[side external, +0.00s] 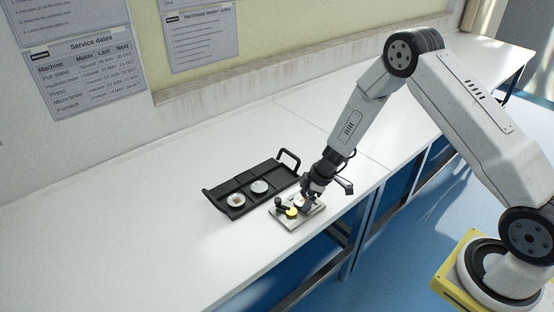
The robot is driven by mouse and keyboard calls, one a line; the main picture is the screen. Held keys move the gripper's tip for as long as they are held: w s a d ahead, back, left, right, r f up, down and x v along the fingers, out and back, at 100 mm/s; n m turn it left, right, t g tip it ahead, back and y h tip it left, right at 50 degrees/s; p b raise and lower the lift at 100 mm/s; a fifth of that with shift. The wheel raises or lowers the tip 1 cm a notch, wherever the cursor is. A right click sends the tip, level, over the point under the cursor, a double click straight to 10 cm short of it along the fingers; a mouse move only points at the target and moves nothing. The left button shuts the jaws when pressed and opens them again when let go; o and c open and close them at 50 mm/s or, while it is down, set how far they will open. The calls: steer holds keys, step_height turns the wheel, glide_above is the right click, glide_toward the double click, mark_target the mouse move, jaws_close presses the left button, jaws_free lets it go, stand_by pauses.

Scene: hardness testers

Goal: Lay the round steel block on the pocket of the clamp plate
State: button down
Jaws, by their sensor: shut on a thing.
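The clamp plate (316,217) is a small pale metal plate near the front edge of the white bench. A yellow round part (292,213) and a black knob or clamp (280,203) sit on its left part. My gripper (306,204) points down, low over the plate's back right part. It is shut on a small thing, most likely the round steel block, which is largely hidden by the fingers. Whether that block touches the plate or its pocket is too small to tell.
A black divided tray (216,205) with raised handles lies just left of and behind the plate. Two round pale discs, one with a reddish mark (236,200) and one plain grey (260,187), lie in it. The bench (120,240) is clear to the left.

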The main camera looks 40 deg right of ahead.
steer(key=shift+f, duration=0.2)
jaws_free()
steer(key=shift+r, duration=0.15)
steer(key=shift+d+r, duration=0.15)
steer(key=shift+r, duration=0.05)
steer(key=v, duration=1.1)
steer(key=shift+s+r, duration=0.2)
steer(key=shift+r, duration=0.05)
stand_by(0.5)
